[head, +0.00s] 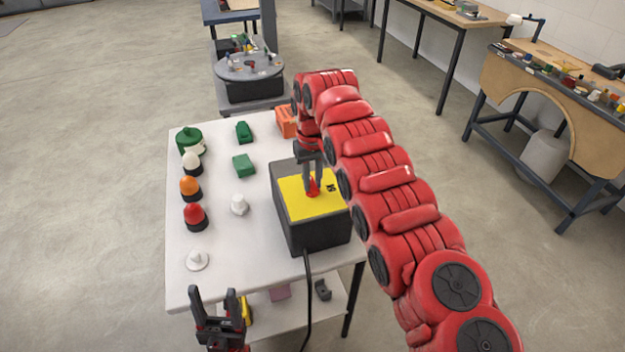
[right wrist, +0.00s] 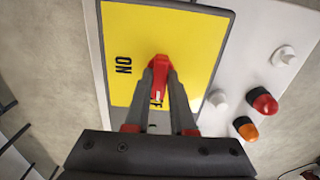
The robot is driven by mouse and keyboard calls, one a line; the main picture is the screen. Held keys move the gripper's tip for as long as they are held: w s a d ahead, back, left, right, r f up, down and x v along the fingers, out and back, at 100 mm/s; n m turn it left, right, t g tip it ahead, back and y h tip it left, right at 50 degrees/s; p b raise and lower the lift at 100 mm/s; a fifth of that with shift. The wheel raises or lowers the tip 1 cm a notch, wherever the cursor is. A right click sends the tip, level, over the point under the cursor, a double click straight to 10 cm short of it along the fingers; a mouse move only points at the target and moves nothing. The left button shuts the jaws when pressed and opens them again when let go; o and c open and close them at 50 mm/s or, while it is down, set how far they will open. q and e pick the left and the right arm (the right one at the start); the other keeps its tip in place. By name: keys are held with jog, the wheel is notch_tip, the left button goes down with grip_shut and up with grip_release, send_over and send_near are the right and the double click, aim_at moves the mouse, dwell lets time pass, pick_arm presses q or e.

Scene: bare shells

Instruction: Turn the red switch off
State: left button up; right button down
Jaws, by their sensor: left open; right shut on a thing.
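The red switch (head: 313,188) sits on the yellow top plate (head: 296,203) of a dark box (head: 318,236) on the white table. My right gripper (head: 312,182) reaches down to it and is shut on it. In the right wrist view, the fingers (right wrist: 160,88) close around the red switch (right wrist: 158,68). An ON label (right wrist: 124,66) shows on the plate to the left of the switch, and another label is mostly hidden by the fingers. I cannot tell the switch's position clearly. My left gripper (head: 213,300) is open and empty by the table's front edge.
The white table (head: 225,262) holds red (head: 194,215), orange (head: 190,187) and white domed pieces at left, green blocks (head: 244,164) and an orange block (head: 286,122) behind. A black cable (head: 307,290) hangs from the box. Open floor lies left.

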aim_at(312, 183)
jog(key=shift+n, duration=0.3)
jog(key=c, duration=0.8)
grip_release()
jog(key=shift+o, duration=0.2)
notch_tip(312, 183, up, 5)
jog(key=shift+a+f+p, duration=0.1)
jog(key=shift+p, duration=0.9)
notch_tip(312, 183, up, 13)
jog(key=p, duration=1.2)
jog(key=shift+f+p, duration=0.15)
jog(key=shift+p, duration=0.2)
jog(key=shift+f, duration=0.1)
